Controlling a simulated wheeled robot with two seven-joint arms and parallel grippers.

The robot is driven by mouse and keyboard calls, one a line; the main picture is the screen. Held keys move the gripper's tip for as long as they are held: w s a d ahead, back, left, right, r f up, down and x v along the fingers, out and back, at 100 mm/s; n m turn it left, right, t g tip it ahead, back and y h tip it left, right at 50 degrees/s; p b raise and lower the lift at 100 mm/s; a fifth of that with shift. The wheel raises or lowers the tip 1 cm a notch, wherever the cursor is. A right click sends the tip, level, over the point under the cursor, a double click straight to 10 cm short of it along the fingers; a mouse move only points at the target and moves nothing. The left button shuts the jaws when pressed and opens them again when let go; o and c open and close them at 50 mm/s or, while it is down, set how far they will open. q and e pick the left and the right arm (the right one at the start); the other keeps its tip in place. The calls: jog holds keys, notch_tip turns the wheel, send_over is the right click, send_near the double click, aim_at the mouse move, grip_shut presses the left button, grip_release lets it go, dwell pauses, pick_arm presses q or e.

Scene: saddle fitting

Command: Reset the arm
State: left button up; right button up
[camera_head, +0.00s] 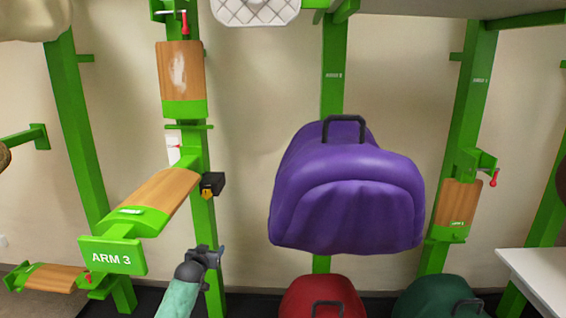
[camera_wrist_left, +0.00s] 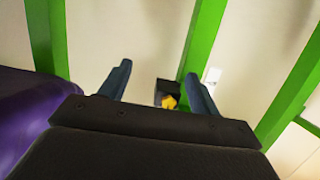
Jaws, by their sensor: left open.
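A saddle rack arm labelled ARM 3 (camera_head: 160,197) sticks out from a green post towards me, its wooden top sloping down to the green end plate. A black box with a yellow knob (camera_head: 211,186) sits on the post beside this arm; it also shows in the left wrist view, between the fingers (camera_wrist_left: 168,95). My left gripper (camera_head: 214,254) is low in front of the post, below the black box and apart from it. In the left wrist view, the gripper (camera_wrist_left: 158,85) is open and empty. My right gripper is in neither view.
A purple saddle (camera_head: 345,195) with a black handle is right of my left gripper. Red (camera_head: 322,290) and dark green (camera_head: 437,294) saddles are below it. Another wooden arm (camera_head: 181,75) stands upright above. A white table (camera_head: 540,280) is at right.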

pick_arm(q)
jog(key=s+d+f+g, duration=0.25)
jog(key=s+f, duration=0.25)
jog(key=s, duration=0.5)
jog(key=s+d+f+g, duration=0.25)
jog(key=s+f, duration=0.35)
jog(key=s, duration=0.4)
jog(key=s+d+f+g, duration=0.1)
jog(key=s+d+f, duration=0.3)
jog(key=s, duration=0.6)
jog(key=s+d+g, duration=0.1)
jog(key=s+g, duration=0.2)
jog(key=s, duration=1.4)
jog(key=s+d+m+g, duration=0.1)
jog(key=s+g, duration=0.3)
jog(key=s, duration=1.3)
jog(key=shift+s+d, duration=0.25)
jog(key=shift+s, duration=0.05)
jog(key=shift+f, duration=0.1)
